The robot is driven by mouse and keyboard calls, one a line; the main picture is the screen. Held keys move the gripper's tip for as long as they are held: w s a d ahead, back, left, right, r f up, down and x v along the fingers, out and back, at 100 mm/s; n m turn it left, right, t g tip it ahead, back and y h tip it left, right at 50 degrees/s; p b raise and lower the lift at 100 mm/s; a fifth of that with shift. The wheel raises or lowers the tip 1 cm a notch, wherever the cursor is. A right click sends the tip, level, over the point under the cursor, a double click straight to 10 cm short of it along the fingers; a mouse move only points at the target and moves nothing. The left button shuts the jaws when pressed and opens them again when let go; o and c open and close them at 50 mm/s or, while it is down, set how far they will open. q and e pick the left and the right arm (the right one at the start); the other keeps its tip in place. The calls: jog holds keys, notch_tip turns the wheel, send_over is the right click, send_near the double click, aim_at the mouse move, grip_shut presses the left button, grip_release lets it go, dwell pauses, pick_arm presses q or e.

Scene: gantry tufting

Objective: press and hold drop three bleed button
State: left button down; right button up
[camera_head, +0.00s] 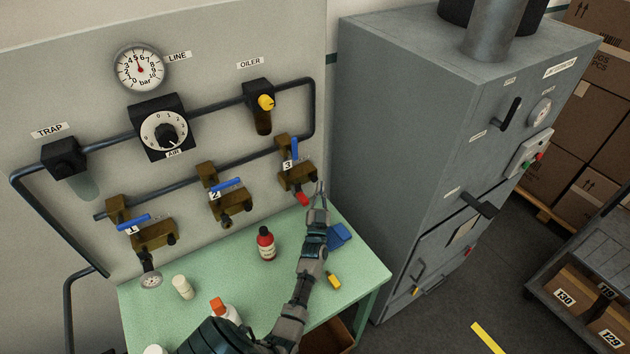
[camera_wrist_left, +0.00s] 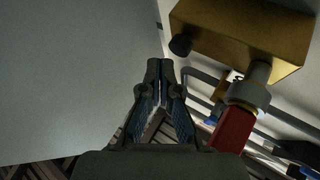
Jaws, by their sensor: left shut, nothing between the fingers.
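Drop three is a brass block (camera_head: 297,179) on the wall panel, with a "3" label and a blue lever (camera_head: 294,149) above it. In the left wrist view the block (camera_wrist_left: 240,38) is at the upper right. A round black button (camera_wrist_left: 180,45) sticks out from its end. A red piece (camera_wrist_left: 232,130) on a grey fitting hangs below the block; it also shows in the head view (camera_head: 302,198). My left gripper (camera_head: 319,187) is shut and empty, just right of the block. In the wrist view its fingertips (camera_wrist_left: 160,66) are below the black button, with a visible gap in the picture.
Drops one (camera_head: 153,234) and two (camera_head: 229,204) are to the left. A green table (camera_head: 215,265) below holds a red bottle (camera_head: 266,244), a blue item (camera_head: 339,236) and other small things. A grey cabinet (camera_head: 400,140) stands close to the right of my gripper.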

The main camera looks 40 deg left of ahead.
aim_at(314, 179)
pick_arm(q)
jog(key=shift+w+a, duration=0.1)
jog(key=shift+a, duration=0.35)
pick_arm(e)
jog(key=shift+d, duration=0.25)
dwell(0.3)
pick_arm(q)
jog(key=shift+r, duration=0.1)
pick_arm(e)
jog(key=shift+d, duration=0.25)
pick_arm(q)
jog(key=shift+a, duration=0.2)
pick_arm(e)
jog(key=shift+d+f, duration=0.1)
pick_arm(q)
jog(key=shift+w+a+r, duration=0.1)
jog(key=shift+a+r, duration=0.1)
pick_arm(e)
jog(key=shift+d+f, duration=0.1)
jog(key=shift+f, duration=0.1)
pick_arm(q)
jog(key=shift+a, duration=0.25)
pick_arm(e)
jog(key=shift+a, duration=0.2)
pick_arm(q)
jog(key=shift+f, duration=0.2)
pick_arm(e)
jog(key=shift+d, duration=0.1)
dwell(2.7)
